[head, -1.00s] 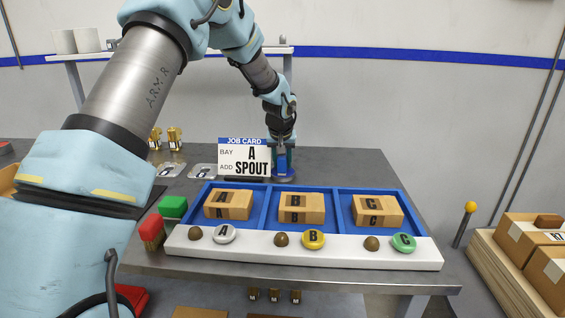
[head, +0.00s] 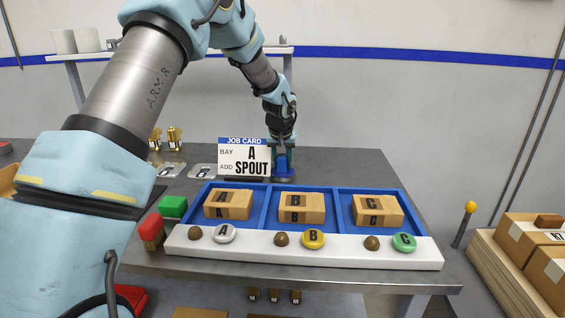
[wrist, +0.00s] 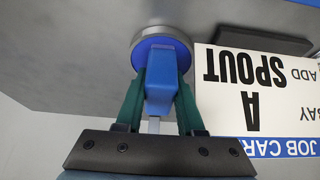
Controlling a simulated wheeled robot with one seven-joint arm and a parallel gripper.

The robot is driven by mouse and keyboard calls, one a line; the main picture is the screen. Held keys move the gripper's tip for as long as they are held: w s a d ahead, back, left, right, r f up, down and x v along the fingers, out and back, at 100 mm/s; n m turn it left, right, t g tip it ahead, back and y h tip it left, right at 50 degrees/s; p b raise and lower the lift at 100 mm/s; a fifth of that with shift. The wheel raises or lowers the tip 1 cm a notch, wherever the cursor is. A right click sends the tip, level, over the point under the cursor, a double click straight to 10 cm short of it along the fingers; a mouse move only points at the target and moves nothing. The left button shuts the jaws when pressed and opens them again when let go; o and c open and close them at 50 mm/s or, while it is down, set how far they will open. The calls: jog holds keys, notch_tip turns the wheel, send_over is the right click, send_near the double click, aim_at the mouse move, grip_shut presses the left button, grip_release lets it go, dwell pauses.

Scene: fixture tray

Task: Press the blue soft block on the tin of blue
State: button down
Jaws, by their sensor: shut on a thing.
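The tin of blue (wrist: 180,37) is a low round grey tin with a blue inside. In the head view the tin (head: 284,179) stands on the table just right of the job card. The blue soft block (wrist: 161,90) is held between the green fingers of my gripper (wrist: 161,95). In the head view my gripper (head: 284,160) points down over the tin, with the block (head: 283,164) low between its fingers. The block's far end overlaps the tin's blue face; I cannot tell whether it presses on it.
The job card (head: 244,157) reads bay A, add SPOUT, and stands close beside my gripper. A blue tray (head: 333,204) with three labelled boxes lies in front. Green (head: 174,207) and red (head: 151,230) blocks are at its left. The table is clear to the right of the tin.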

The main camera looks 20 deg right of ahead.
jog(key=shift+r+p, duration=2.05)
jog(key=shift+r, duration=1.4)
